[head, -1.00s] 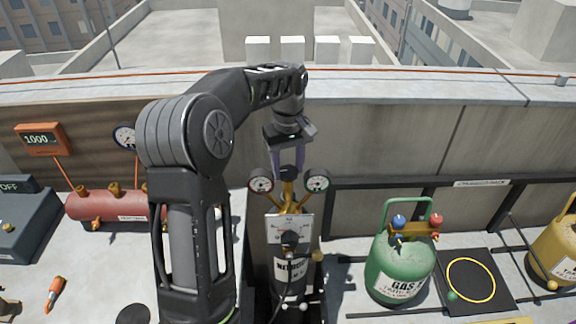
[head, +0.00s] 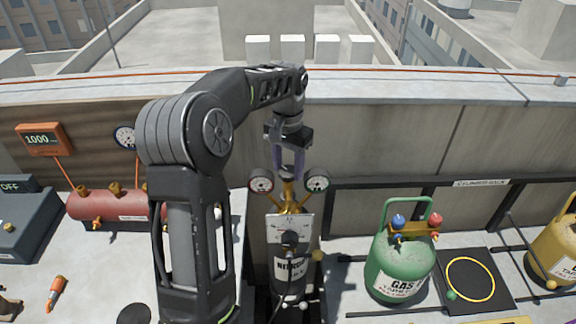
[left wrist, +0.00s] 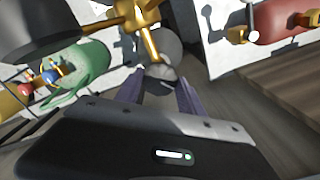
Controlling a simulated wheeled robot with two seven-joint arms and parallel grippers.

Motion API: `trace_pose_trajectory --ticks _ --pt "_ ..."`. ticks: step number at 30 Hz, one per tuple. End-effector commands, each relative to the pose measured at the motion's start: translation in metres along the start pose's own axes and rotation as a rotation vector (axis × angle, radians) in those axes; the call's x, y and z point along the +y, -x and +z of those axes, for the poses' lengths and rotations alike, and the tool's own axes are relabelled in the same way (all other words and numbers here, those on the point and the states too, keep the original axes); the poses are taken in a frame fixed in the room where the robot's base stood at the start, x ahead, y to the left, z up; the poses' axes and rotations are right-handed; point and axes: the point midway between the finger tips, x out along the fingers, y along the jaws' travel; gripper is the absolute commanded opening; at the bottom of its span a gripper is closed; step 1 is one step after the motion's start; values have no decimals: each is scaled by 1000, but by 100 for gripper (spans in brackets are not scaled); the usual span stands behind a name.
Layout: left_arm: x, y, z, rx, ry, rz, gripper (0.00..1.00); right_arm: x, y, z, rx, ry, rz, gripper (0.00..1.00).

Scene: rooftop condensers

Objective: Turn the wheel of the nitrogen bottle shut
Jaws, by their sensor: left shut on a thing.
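The nitrogen bottle (head: 290,272) stands upright in the middle of the head view, with a white label and brass fittings on top. Its wheel (head: 288,181) is a small dark shape at the top of the fittings, mostly hidden by my fingers. My left gripper (head: 291,174) reaches down from above and is shut on the wheel. In the left wrist view the purple fingers (left wrist: 158,88) stand either side of the grey, rounded wheel (left wrist: 163,72), with brass fittings beyond it. My right gripper is not in view.
Two round gauges, a left one (head: 261,181) and a right one (head: 317,181), flank the fittings close to my fingers. A green gas cylinder (head: 400,268) stands to the right, a red tank (head: 112,206) to the left. The parapet wall (head: 400,135) runs behind.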

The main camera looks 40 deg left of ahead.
Motion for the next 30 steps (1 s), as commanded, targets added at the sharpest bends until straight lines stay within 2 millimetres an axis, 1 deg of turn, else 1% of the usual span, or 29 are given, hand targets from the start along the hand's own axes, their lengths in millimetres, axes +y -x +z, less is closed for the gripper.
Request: trace_pose_trajectory --ticks 12,18,24,30 --pt "0 1 -1 3 -391 -1 5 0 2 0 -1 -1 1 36" --pt "0 1 -1 3 -553 -1 5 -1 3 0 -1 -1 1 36" --pt "0 1 -1 3 -663 -1 5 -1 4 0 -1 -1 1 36" --pt "0 1 -1 3 -716 -1 5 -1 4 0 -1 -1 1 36"
